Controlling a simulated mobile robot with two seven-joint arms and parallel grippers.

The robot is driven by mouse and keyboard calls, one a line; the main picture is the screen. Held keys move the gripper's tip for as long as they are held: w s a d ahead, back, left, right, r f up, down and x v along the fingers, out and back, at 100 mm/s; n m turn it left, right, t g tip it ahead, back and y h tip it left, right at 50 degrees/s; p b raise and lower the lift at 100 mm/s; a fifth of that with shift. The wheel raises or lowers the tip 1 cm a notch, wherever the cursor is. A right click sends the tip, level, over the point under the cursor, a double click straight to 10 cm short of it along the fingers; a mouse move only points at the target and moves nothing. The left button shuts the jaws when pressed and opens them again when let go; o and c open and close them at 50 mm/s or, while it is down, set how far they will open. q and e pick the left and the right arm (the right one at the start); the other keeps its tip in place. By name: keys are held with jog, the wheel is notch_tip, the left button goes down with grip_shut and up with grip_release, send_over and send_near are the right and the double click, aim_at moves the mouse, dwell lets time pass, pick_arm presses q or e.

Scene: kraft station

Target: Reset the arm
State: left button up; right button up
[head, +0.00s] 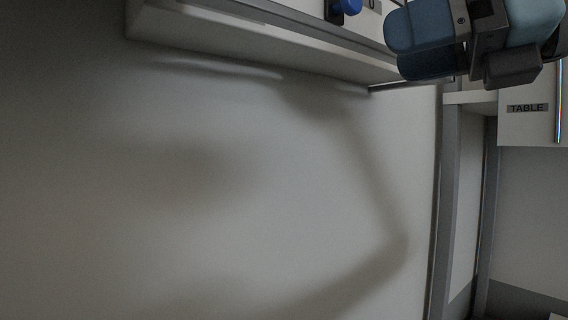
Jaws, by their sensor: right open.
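My right gripper (408,49) is at the top right of the head view, with two blue fingers pointing left and dark grey parts behind them. It is open, and I see nothing held between the fingers. My left gripper is not in view. The picture looks tilted sideways.
A wide pale wall (230,190) fills most of the view, with a soft arm-shaped shadow on it. A white ledge (230,38) runs along the top, with a blue knob (350,6) on it. A white panel labelled TABLE (525,108) is at the right, beside grey frame edges.

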jog(key=w+a+f+m+g+y+p, duration=0.1)
jog(key=w+f+g+y, duration=0.35)
jog(key=f, duration=0.35)
jog(key=w+a+f+m+g+y+p, duration=0.1)
jog(key=w+f+g+y, duration=0.35)
jog(key=f, duration=0.35)
jog(key=w+d+f+m+t+h, duration=0.2)
jog(key=f+m+t+h, duration=0.1)
jog(key=f+m+t, duration=0.55)
jog(key=w+d+f+m+t+h, duration=0.25)
jog(key=f+m+t, duration=0.35)
jog(key=f+m, duration=0.4)
jog(key=w+d+f+m+t+h, duration=0.2)
jog(key=f+m+t+h, duration=0.2)
jog(key=f+m+t, duration=0.5)
jog(key=s+d+f+m+g+h+p, duration=0.1)
jog(key=s+f+m+g+h, duration=0.25)
jog(key=f, duration=0.55)
jog(key=s+d+f+m+g+h+p, duration=0.1)
jog(key=s+d+f+m+h, duration=0.1)
jog(key=f+m+h, duration=0.5)
jog(key=s+f+m+g, duration=0.2)
jog(key=s+f+g, duration=0.5)
jog(key=s+f, duration=1)
notch_tip(320, 180, down, 4)
jog(key=shift+r+m, duration=0.15)
jog(key=shift+m, duration=0.25)
